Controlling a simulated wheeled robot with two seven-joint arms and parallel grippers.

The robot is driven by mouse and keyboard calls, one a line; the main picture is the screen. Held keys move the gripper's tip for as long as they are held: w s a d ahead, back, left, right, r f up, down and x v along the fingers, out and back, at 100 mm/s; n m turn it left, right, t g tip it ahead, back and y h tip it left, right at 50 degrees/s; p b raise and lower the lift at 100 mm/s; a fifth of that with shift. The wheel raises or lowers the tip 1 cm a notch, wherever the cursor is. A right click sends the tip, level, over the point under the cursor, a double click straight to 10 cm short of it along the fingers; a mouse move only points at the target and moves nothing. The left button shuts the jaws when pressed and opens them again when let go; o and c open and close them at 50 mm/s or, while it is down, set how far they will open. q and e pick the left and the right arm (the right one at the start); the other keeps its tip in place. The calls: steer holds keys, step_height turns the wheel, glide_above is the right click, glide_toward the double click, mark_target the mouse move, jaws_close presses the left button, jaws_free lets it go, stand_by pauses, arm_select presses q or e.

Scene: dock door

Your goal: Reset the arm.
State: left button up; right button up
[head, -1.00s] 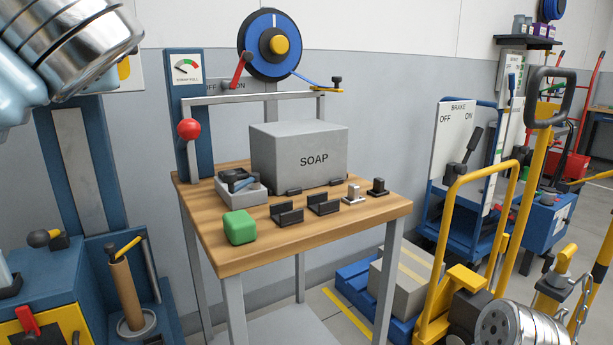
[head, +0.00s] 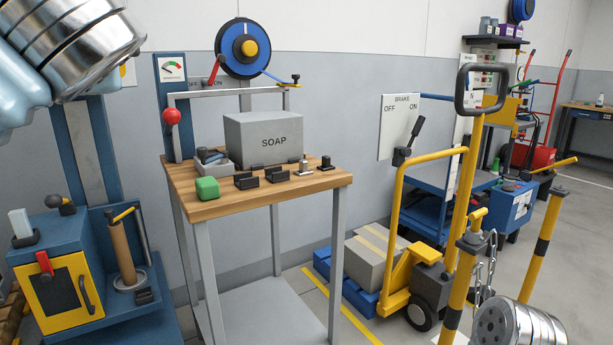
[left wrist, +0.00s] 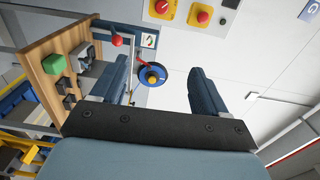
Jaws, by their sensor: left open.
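My left arm shows at the top left of the head view, but its gripper is outside that picture. In the left wrist view my left gripper (left wrist: 155,85) has its two dark blue fingers wide apart, with nothing between them but the distant blue reel (left wrist: 152,76) and wall. Part of my right arm shows at the lower right of the head view; its gripper is not seen. "Arm" could mean several things here: the red-knobbed lever (head: 172,118) stands on the blue post by the table, and a black brake lever (head: 409,140) leans up to the right on its white OFF/ON plate.
A wooden table (head: 240,203) holds a grey SOAP box (head: 262,143), a green block (head: 207,188) and small black holders. A yellow pallet jack (head: 400,235) and posts with a chain stand at right. A blue cabinet with a yellow door (head: 60,297) stands at left.

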arm_select(q)
steer(key=w+d+f+m+g+h, duration=0.1)
steer(key=w+d+f+h, duration=0.15)
steer(key=w+f, duration=0.3)
steer(key=w+d+f+m+h, duration=0.1)
steer(key=w+d+f+m, duration=0.1)
steer(key=w+d+f, duration=0.35)
steer(key=w+d+f+m+g+h, duration=0.15)
steer(key=w+f, duration=0.25)
steer(key=f, duration=0.4)
steer(key=w+d+f+g+h, duration=0.1)
steer(key=d+f+g+h, duration=0.2)
steer(key=f, duration=1.1)
steer(key=w+d+f+g+h, duration=0.2)
steer(key=d+f, duration=0.2)
steer(key=f, duration=1)
steer(key=s+f+n+g+h, duration=0.2)
steer(key=s+f+n+g, duration=0.3)
steer(key=f, duration=0.8)
steer(key=s+f+n+g+h, duration=0.1)
steer(key=s+f+n, duration=0.2)
steer(key=s+f, duration=0.75)
steer(key=s+a+f+n, duration=0.2)
steer(key=s+f+n, duration=0.3)
steer(key=f, duration=0.3)
steer(key=s+a+f+n+g, duration=0.1)
steer(key=s+f+n, duration=0.4)
steer(key=s+f, duration=0.2)
steer(key=shift+a+f, duration=0.4)
steer(key=shift+f, duration=0.4)
